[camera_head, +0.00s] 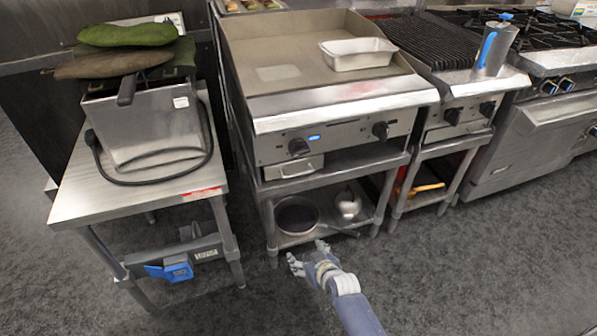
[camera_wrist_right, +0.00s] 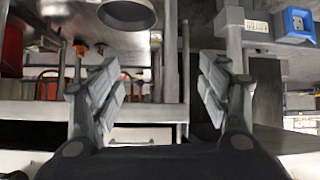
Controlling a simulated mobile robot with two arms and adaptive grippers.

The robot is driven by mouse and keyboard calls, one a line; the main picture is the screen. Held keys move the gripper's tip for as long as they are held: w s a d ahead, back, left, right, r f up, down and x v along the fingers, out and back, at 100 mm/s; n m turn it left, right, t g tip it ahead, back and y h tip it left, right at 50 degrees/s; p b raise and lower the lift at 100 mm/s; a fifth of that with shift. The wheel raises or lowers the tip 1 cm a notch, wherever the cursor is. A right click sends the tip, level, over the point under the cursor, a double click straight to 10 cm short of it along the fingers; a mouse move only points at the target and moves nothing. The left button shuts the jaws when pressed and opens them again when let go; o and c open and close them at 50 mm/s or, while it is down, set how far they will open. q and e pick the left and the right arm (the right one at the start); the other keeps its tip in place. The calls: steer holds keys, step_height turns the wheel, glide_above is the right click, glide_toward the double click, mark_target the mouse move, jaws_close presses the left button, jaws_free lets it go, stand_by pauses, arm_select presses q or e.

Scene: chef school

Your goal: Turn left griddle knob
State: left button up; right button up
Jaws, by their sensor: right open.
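The griddle (camera_head: 265,48) stands on a steel stand, with its steel front panel facing me. Its left knob (camera_head: 298,147) is black and sits on the left part of that panel; a second black knob (camera_head: 380,130) is on the right part. My right gripper (camera_head: 308,250) is below and in front of the panel, near the lower shelf, apart from the knobs. In the right wrist view the right gripper (camera_wrist_right: 160,95) is open, with nothing between its fingers. No knob can be made out in that view. My left gripper is not in view.
A steel table (camera_head: 75,197) with a fryer (camera_head: 150,120) and its black cord stands left. A pan (camera_head: 297,214) sits on the shelf below the griddle. A white tray (camera_head: 357,54) rests on the griddle. A grill (camera_head: 428,42) adjoins on the right. The floor in front is clear.

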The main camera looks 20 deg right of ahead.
steer(key=w+d+r+t+b, duration=0.1)
steer(key=w+r+t+b, duration=0.2)
steer(key=w+r+b, duration=0.35)
arm_select(q)
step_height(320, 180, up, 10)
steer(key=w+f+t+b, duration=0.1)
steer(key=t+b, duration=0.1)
steer(key=b, duration=0.3)
arm_select(e)
steer(key=t, duration=0.4)
glide_toward(301, 153)
steer(key=w, duration=0.2)
steer(key=shift+h, duration=0.3)
steer(key=w, duration=0.3)
steer(key=w+b, duration=0.1)
steer(key=w, duration=0.2)
steer(key=w+b, duration=0.1)
steer(key=w, duration=0.2)
steer(key=shift+a, duration=0.3)
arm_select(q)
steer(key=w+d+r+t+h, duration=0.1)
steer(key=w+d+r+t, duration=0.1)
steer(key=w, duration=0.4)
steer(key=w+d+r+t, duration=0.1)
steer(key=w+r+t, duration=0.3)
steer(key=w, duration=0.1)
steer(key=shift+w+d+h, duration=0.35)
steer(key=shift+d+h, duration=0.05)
arm_select(e)
steer(key=shift+w, duration=0.4)
